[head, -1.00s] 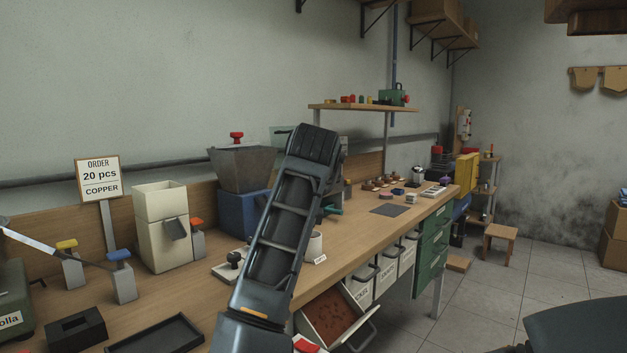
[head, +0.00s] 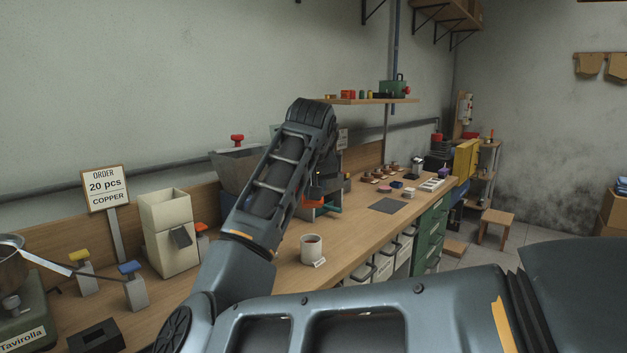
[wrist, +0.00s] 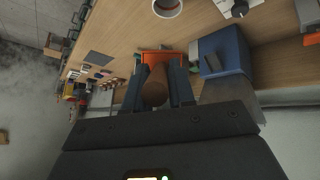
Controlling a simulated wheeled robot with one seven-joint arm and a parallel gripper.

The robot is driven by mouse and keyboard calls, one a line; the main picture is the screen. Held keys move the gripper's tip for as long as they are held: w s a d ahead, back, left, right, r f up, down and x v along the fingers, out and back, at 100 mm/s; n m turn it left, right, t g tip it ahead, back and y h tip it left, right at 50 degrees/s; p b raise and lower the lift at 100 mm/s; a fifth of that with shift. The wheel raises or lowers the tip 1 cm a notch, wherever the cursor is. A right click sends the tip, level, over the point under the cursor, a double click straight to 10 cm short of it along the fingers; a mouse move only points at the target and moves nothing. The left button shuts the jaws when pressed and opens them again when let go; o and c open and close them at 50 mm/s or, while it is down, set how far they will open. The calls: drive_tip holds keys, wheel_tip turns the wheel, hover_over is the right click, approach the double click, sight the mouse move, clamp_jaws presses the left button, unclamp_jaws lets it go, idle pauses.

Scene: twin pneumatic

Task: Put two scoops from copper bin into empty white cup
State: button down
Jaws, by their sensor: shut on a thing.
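My gripper (wrist: 160,84) is shut on the brown handle of an orange scoop (wrist: 162,57) in the wrist view. In the head view the orange scoop (head: 311,203) shows beyond my forearm, over the bench, and the gripper is mostly hidden. A white cup (head: 311,254) with a small tag stands on the bench in front of the scoop. Dark reddish-brown contents show inside it. The cup also shows at the top edge of the wrist view (wrist: 155,8). The open copper bin is hidden in the head view; my arm covers that area.
White bins (head: 384,267) and green drawers (head: 430,232) line the bench front. A cream dispenser (head: 170,238), an order sign for 20 pcs copper (head: 105,187) and a scale (head: 25,308) stand left. A blue-based hopper (wrist: 224,52) is near the scoop.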

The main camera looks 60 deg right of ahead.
drive_tip(key=shift+d+r+y+p, duration=0.1)
drive_tip(key=shift+r+y+p, duration=0.3)
drive_tip(key=shift+p, duration=0.2)
wheel_tip(320, 180, down, 2)
drive_tip(key=shift+w+f+g+y+b, duration=0.1)
drive_tip(key=shift+f+g+y+b, duration=0.05)
drive_tip(key=shift+g+y+b, duration=0.25)
drive_tip(key=shift+d+f+y, duration=0.15)
drive_tip(key=shift+f+y, duration=0.15)
drive_tip(key=shift+f, duration=0.15)
drive_tip(key=shift+w+d+r+g+p, duration=0.15)
drive_tip(key=shift+d+g+p, duration=0.2)
drive_tip(key=shift+p, duration=0.75)
drive_tip(key=d+g+y+p, duration=0.1)
drive_tip(key=p, duration=0.2)
drive_tip(key=w+d+g+y+p, duration=0.1)
drive_tip(key=y+p, duration=0.1)
drive_tip(key=p, duration=0.2)
drive_tip(key=shift+w+d+r, duration=0.15)
drive_tip(key=shift+w, duration=0.15)
drive_tip(key=shift+w+d+g+y+p, duration=0.3)
drive_tip(key=shift+d+y+p, duration=0.2)
drive_tip(key=shift+y+p, duration=0.3)
drive_tip(key=shift+f, duration=0.2)
